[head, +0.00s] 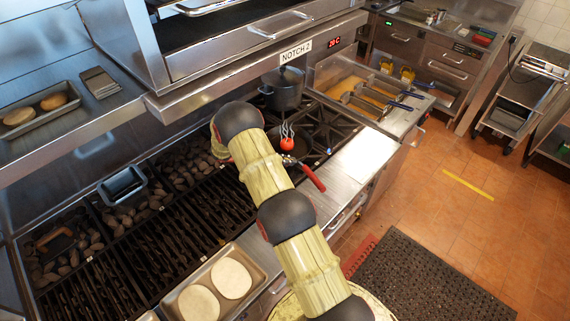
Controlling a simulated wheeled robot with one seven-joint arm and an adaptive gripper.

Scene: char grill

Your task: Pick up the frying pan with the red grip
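A red grip (313,178) shows in the head view just right of my arm, pointing down and right toward the steel counter edge. Its upper end meets a small metal part beside my arm. The pan body it belongs to is mostly hidden behind my arm or too dark to make out on the black stove grates. My arm rises from the bottom of the picture, crosses over the grill and bends down at its far end. My gripper is hidden behind my own arm links, so its fingers and their state do not show.
A dark lidded pot (283,91) stands on the back burner. A red object with pale wavy strands (287,144) is above the grip. Fryer baskets (365,103) lie to the right. A tray (252,261) with flat breads is at the front. A steel shelf (55,138) overhangs the left.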

